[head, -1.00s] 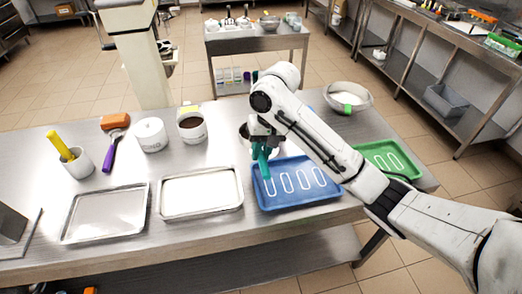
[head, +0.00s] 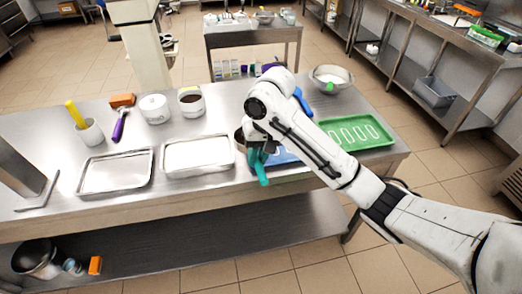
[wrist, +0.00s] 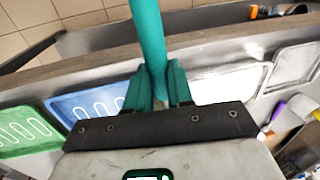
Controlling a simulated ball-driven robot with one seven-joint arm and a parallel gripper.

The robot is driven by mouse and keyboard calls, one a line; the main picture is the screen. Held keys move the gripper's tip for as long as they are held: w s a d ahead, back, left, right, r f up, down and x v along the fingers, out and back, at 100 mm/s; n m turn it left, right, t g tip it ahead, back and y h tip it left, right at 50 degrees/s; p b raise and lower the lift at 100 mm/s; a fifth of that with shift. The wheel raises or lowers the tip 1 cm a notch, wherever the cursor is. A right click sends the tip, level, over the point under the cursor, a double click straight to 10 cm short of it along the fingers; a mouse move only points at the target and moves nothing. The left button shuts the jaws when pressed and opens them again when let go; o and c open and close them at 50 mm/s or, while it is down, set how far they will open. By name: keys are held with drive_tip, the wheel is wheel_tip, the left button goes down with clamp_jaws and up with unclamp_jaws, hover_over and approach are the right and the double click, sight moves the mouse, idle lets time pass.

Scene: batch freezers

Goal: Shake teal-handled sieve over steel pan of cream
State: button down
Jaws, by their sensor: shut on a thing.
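My gripper (head: 262,152) is shut on the teal handle (head: 264,175) of the sieve, near the table's front edge. In the wrist view the handle (wrist: 149,40) runs between the two teal fingers. The sieve's bowl is largely hidden; a dark brown patch left of my gripper in the head view may be part of it. The steel pan of cream (head: 197,157) lies flat to the left of my gripper, its inside white. It also shows in the wrist view (wrist: 222,84), right of the fingers.
A blue tray (head: 283,157) is partly hidden by my arm, with a green tray (head: 355,132) to its right. An empty metal tray (head: 115,171) lies left of the pan. A cocoa-coloured tub (head: 191,102), a white tub (head: 155,108) and a purple-handled tool (head: 119,127) stand or lie behind.

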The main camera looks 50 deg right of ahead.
drive_tip(key=a+f+n, duration=0.3)
drive_tip(key=a+f, duration=0.2)
drive_tip(key=a, duration=0.3)
drive_tip(key=a+f+n+g, duration=0.1)
drive_tip(key=a+f+n, duration=0.2)
drive_tip(key=a, duration=0.6)
wheel_tip(320, 180, down, 2)
drive_tip(key=shift+s+a+f+y, duration=0.15)
drive_tip(key=shift+s+f+y, duration=0.15)
drive_tip(key=shift+s, duration=0.1)
